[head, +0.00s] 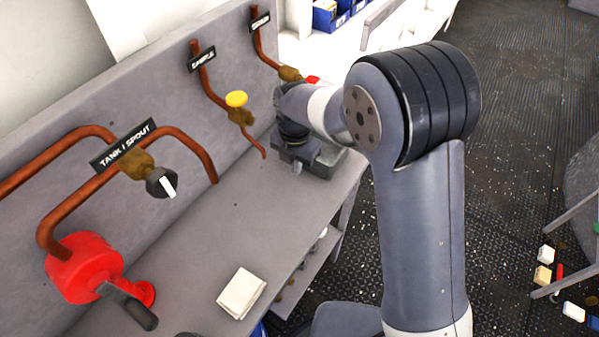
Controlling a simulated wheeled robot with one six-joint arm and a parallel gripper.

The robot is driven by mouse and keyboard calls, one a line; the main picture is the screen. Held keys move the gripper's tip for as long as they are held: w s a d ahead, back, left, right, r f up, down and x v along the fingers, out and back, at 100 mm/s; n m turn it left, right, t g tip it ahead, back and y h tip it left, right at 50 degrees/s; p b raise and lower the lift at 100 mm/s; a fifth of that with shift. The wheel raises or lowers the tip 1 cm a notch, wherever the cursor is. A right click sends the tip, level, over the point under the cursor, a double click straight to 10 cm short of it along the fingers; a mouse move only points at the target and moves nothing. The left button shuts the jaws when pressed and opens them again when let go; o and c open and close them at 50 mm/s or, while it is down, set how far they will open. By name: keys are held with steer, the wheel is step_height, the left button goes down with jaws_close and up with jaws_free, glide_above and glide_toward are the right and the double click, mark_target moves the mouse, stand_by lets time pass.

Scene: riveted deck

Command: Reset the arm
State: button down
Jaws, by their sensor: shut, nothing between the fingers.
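My arm reaches from the right over the far end of the grey bench (232,225). My gripper (298,167) points down there, in front of the pipe wall, and is shut and empty. It is small in this view, and its fingertips are hard to make out. A dark grey block-like shape (325,165) sits right by it on the bench; I cannot tell whether they touch.
Copper pipes run along the bench's back panel, with a black-knobbed valve (160,182), a yellow-knobbed valve (237,100) and a red hand-cranked pump (85,268). A folded white cloth (241,293) lies near the front edge. Blue bins (329,15) stand beyond.

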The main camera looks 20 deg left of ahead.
step_height(320, 180, up, 6)
steer(key=shift+f, duration=0.1)
stand_by(0.4)
glide_above(300, 177)
steer(key=s, duration=0.2)
steer(key=f, duration=0.8)
steer(key=shift+s+a+f+p, duration=0.2)
steer(key=shift+f+p, duration=0.1)
steer(key=shift+p, duration=0.1)
steer(key=w, duration=0.1)
steer(key=w+f, duration=0.1)
steer(key=w+d, duration=0.1)
steer(key=shift+w+f+p, duration=0.15)
steer(key=shift+p, duration=0.2)
steer(key=shift+w+a, duration=0.1)
steer(key=shift+w, duration=0.2)
steer(key=shift+s+a, duration=0.15)
steer(key=shift+s, duration=0.7)
